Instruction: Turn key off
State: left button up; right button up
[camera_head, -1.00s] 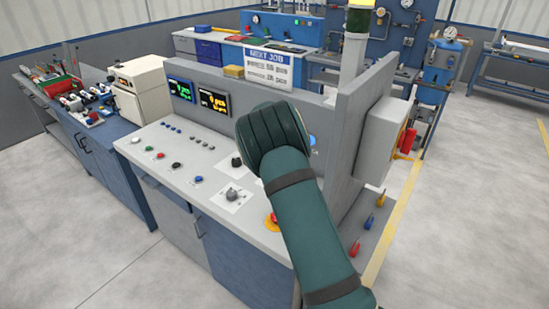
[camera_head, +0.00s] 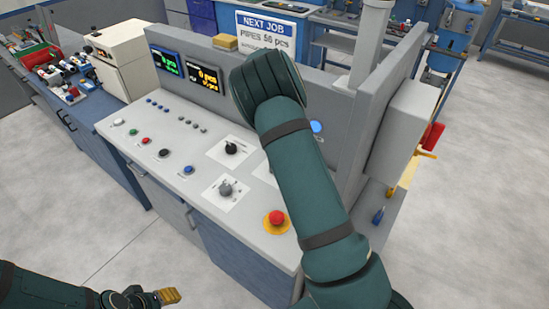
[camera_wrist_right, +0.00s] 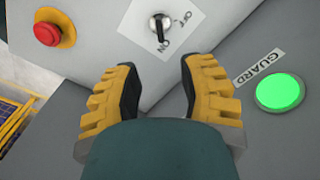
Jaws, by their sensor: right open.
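The key switch (camera_wrist_right: 158,24) shows at the top of the right wrist view, on a white plate marked OFF and ON. Its dark bar points toward the ON mark. My right gripper (camera_wrist_right: 158,66) is open and empty, with its two yellow-and-black fingers apart, just short of the switch and not touching it. In the head view my right arm reaches over the console (camera_head: 165,128) and hides the key and the right fingers. My left gripper (camera_head: 166,296) is low at the left, clear of the console; only a yellow fingertip part shows clearly.
A red emergency button (camera_wrist_right: 47,34) on a yellow base is left of the key, also in the head view (camera_head: 276,218). A lit green button (camera_wrist_right: 280,92) by a GUARD label is at right. Black (camera_head: 232,148) and grey (camera_head: 225,188) knobs stand on the console. An upright panel (camera_head: 385,110) is at right.

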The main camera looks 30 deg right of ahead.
notch_tip(320, 180, down, 13)
jog(key=shift+r, duration=0.15)
dwell(0.4)
grip_shut()
